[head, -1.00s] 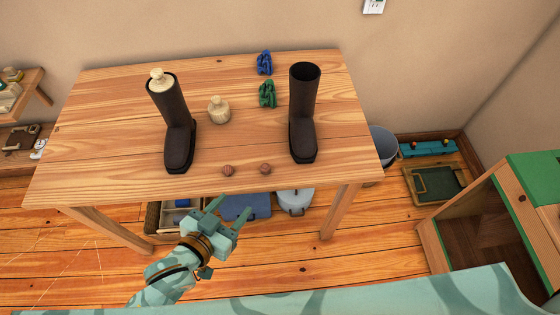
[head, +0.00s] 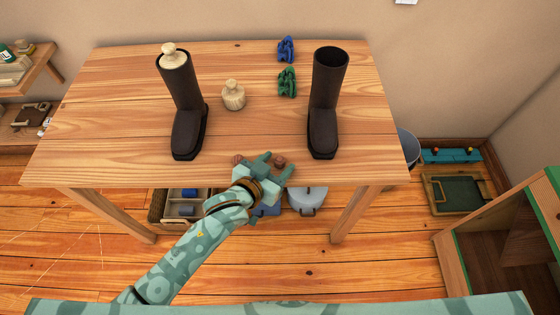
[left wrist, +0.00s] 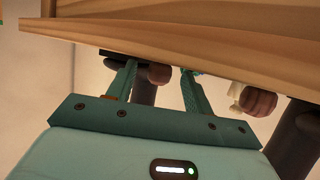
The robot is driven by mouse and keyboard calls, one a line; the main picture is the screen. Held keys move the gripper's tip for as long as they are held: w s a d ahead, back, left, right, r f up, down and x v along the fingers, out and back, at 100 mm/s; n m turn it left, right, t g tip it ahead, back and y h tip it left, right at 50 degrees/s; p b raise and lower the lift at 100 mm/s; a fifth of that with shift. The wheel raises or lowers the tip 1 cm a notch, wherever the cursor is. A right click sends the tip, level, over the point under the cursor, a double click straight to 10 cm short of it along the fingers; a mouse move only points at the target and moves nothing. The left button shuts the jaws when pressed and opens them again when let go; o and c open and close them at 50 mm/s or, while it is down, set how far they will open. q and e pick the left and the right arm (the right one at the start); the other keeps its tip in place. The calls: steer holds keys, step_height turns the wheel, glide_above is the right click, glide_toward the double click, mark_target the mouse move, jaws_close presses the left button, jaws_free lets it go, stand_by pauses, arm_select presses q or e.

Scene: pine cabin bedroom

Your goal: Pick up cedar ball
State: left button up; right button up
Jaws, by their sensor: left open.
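Two small reddish-brown balls lie near the front edge of the table; I cannot tell which is called cedar. The right ball (head: 280,161) lies close ahead of my left gripper (head: 278,162), in line with the gap between its fingers. The left ball (head: 237,159) is just left of the gripper, outside the fingers. My left gripper is open and empty at the table's front edge. In the left wrist view, one ball (left wrist: 158,73) shows between the fingers (left wrist: 158,82), and the other ball (left wrist: 258,101) lies to the right. My right gripper is not in view.
On the wooden table (head: 120,130), dark boots stand at left (head: 187,125) and right (head: 323,125). A pale wooden knobbed piece (head: 233,96) stands between them. Green (head: 287,82) and blue (head: 286,49) figures are at the back.

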arm_select(q)
steer(key=shift+d, duration=0.1)
steer(key=shift+w, duration=0.1)
steer(key=c, duration=1)
steer(key=shift+c, duration=0.2)
